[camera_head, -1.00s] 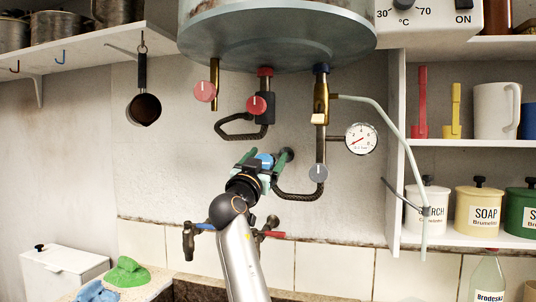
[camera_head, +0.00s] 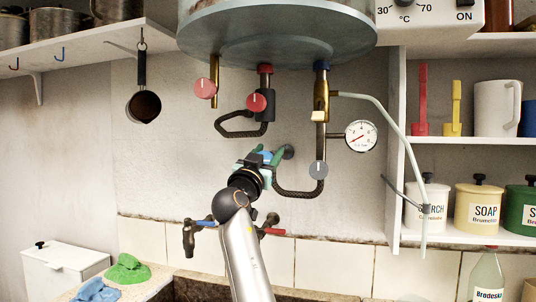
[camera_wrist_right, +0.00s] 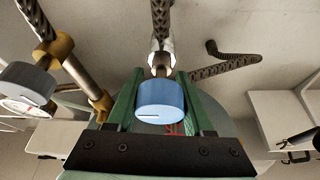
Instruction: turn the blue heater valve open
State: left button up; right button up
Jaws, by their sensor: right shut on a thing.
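The blue heater valve (camera_head: 266,156) is a small round knob on the pipework under the boiler. Most of it is hidden by my gripper in the head view. In the right wrist view the blue knob (camera_wrist_right: 161,98) shows clearly, with a thin mark line on its face. My right gripper (camera_head: 268,161) reaches up to it from below. Its green fingers (camera_wrist_right: 160,103) lie on both sides of the knob and are shut on it. My left gripper is in neither view.
The boiler (camera_head: 275,40) hangs above. Red knobs (camera_head: 205,89), a grey knob (camera_head: 318,170), a dark braided hose (camera_head: 297,194) and a gauge (camera_head: 361,136) are close by. Taps (camera_head: 188,238) stand below left. A shelf (camera_head: 470,143) with jars is at right.

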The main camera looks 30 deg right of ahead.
grip_shut()
